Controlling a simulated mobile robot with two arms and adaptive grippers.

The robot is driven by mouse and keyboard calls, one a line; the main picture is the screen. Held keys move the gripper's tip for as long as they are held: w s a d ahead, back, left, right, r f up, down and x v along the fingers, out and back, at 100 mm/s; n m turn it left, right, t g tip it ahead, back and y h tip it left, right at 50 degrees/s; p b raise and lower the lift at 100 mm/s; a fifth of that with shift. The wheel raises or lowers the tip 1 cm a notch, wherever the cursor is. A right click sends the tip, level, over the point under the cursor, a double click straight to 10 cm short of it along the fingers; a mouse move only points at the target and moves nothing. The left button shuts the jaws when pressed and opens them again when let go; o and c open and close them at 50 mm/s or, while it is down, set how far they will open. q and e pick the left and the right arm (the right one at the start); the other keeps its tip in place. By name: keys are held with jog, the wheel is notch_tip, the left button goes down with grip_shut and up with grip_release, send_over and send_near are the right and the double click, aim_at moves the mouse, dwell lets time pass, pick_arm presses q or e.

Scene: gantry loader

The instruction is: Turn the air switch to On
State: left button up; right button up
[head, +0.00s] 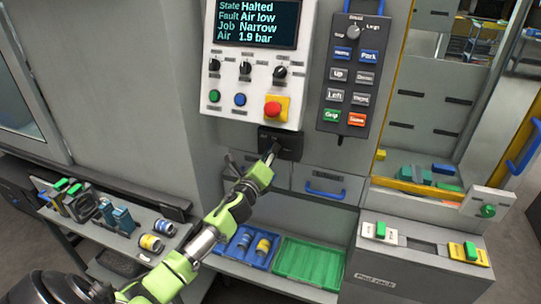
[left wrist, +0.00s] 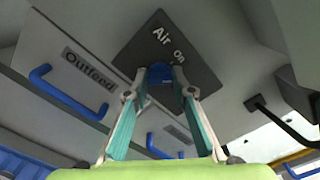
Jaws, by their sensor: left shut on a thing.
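The air switch is a dark plate (head: 293,146) below the control panel in the head view. In the left wrist view the plate (left wrist: 207,78) carries the words "Air" and "On", and a blue knob (left wrist: 160,73) sits in its middle. My left gripper (head: 272,153) reaches up to the plate from the lower left. In the left wrist view its fingertips (left wrist: 160,80) are shut on the blue knob, one on each side. The fingers hide part of the knob, and I cannot tell its exact angle. My right gripper is not in view.
The screen (head: 256,24) reads Halted, Air low, Narrow, 1.9 bar. A red stop button (head: 272,109) and a button pendant (head: 351,75) are above the switch. A blue drawer handle (head: 325,191) is to the right. Blue (head: 262,263) and green (head: 309,284) trays lie below.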

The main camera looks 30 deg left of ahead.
pick_arm(q)
jog(key=shift+n+b, duration=0.35)
jog(key=shift+n, duration=3.55)
jog(key=o, duration=1.1)
jog(key=v, duration=1.2)
